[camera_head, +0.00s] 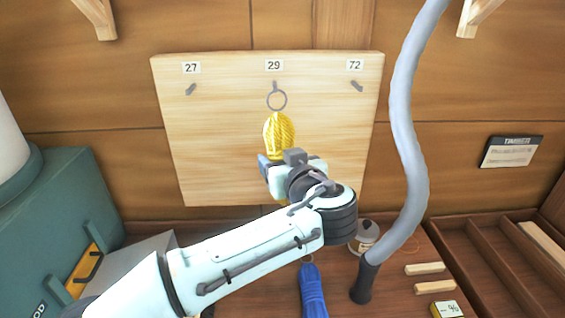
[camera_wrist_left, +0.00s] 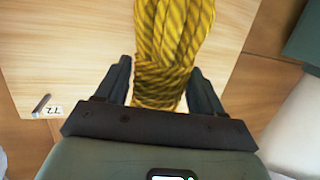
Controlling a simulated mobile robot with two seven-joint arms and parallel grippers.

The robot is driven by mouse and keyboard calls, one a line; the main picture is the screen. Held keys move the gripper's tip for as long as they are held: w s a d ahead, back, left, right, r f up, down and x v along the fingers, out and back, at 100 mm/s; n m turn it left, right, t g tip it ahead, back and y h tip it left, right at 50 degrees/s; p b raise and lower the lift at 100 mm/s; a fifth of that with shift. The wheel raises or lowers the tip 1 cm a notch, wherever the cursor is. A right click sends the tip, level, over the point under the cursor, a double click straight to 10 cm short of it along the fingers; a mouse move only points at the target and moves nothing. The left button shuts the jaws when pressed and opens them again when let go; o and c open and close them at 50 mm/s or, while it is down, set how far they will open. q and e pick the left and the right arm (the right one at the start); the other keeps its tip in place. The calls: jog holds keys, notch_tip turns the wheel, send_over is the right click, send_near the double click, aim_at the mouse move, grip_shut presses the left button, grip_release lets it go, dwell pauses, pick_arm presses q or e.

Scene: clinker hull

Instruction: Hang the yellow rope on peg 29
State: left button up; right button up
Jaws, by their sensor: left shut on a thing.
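The yellow rope (camera_head: 279,135) is a coiled bundle with a grey ring (camera_head: 277,100) at its top. My left gripper (camera_head: 277,163) is shut on its lower part, in front of the board. In the left wrist view the rope (camera_wrist_left: 172,35) passes between the fingers (camera_wrist_left: 160,85). Peg 29 (camera_head: 274,85) is a short grey peg under its label at the board's top middle. The ring's top is at the peg's lower end in the head view; I cannot tell whether it is around the peg or in front of it. My right gripper is not in view.
The pale wooden board (camera_head: 220,135) also carries empty pegs 27 (camera_head: 191,89) and 72 (camera_head: 357,86). A thick grey hose (camera_head: 405,130) hangs right of the board. A blue bundle (camera_head: 313,290), a jar (camera_head: 366,235) and wooden blocks (camera_head: 425,269) lie on the bench below.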

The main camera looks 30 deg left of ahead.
pick_arm(q)
jog(key=shift+w+a+f+p, duration=0.1)
jog(key=shift+w+a+p, duration=0.45)
jog(key=shift+w, duration=0.25)
jog(key=shift+w+a+p, duration=0.4)
jog(key=shift+w+p, duration=0.25)
jog(key=shift+w, duration=0.1)
jog(key=w+a, duration=0.1)
jog(key=w, duration=0.1)
jog(key=w+a+f+p, duration=0.1)
jog(key=w, duration=0.1)
jog(key=shift+a, duration=0.2)
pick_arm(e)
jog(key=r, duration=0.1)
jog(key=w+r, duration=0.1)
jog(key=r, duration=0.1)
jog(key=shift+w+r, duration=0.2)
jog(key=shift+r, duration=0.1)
pick_arm(q)
jog(key=o, duration=1.3)
jog(key=shift+c, duration=0.2)
jog(key=shift+s+d, duration=0.1)
